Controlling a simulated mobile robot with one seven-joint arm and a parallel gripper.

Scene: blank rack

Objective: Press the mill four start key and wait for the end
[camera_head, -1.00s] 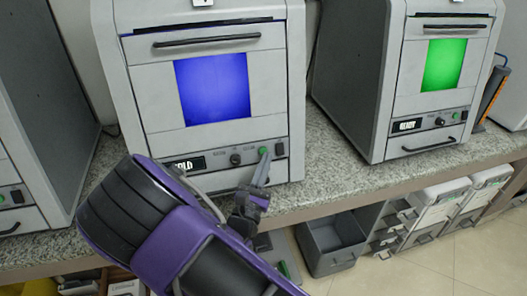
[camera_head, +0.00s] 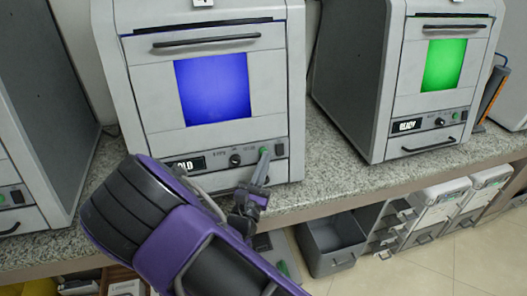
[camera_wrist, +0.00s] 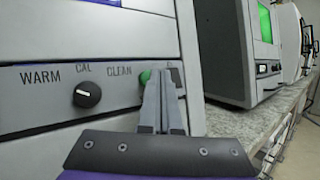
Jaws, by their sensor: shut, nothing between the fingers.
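The mill in front of me (camera_head: 120,60) is a grey cabinet with a lit blue window (camera_head: 213,89) and a dark display (camera_head: 186,165) whose visible letters end in "OLD"; my arm hides the rest. A tag on its top is cut off, perhaps a 4. Its green key (camera_head: 264,149) sits right of the knob (camera_head: 235,160). My gripper (camera_head: 263,156) is shut and empty, its tips at the key. In the wrist view, the green key (camera_wrist: 145,77) shows just left of and behind the fingertips (camera_wrist: 162,75); whether they touch it, I cannot tell.
Another mill (camera_head: 390,90) at right has a green window and reads READY. Part of a third (camera_head: 40,110) stands at left. All stand on a speckled counter (camera_head: 330,165). Below are a grey bin (camera_head: 330,262) and white-topped drawers (camera_head: 440,195).

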